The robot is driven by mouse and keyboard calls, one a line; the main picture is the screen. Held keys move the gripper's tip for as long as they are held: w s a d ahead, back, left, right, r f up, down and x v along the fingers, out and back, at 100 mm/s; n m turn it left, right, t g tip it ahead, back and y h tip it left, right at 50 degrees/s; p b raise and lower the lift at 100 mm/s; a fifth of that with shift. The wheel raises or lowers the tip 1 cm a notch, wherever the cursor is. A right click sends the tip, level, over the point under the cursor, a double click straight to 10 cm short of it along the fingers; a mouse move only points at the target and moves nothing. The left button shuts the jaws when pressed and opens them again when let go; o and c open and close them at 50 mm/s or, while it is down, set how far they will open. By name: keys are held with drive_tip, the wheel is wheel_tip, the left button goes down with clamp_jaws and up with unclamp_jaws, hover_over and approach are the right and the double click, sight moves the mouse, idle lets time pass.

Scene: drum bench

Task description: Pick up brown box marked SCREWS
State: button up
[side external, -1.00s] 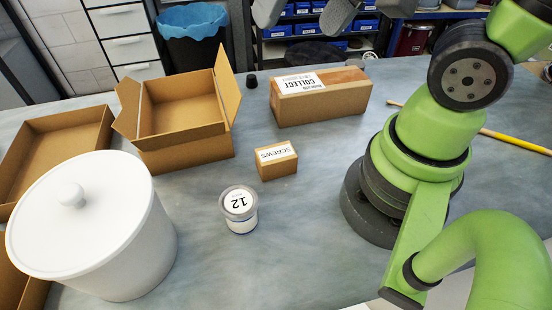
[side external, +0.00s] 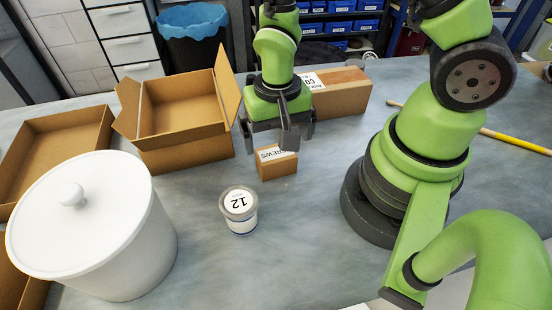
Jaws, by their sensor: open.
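The small brown box marked SCREWS (side external: 277,166) sits on the bench in the middle of the side external view. Its white label is upside down in the picture and partly covered by my gripper. My gripper (side external: 281,142) is open, pointing down, just above and behind the box in the picture. Its dark fingers spread to either side, and one finger hangs in front of the label's right part. I cannot tell whether any finger touches the box.
A jar marked 12 (side external: 240,210) stands just in front of the box. A larger closed carton (side external: 340,97) lies behind right, partly hidden by my gripper. An open carton (side external: 184,148), a shallow open box (side external: 92,140) and a white lidded drum (side external: 140,250) fill the left. A yellow rod (side external: 515,141) lies right.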

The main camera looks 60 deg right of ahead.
sight(276, 153)
drive_tip(key=shift+a+f, duration=0.15)
drive_tip(key=shift+f, duration=3.05)
drive_tip(key=c, duration=1)
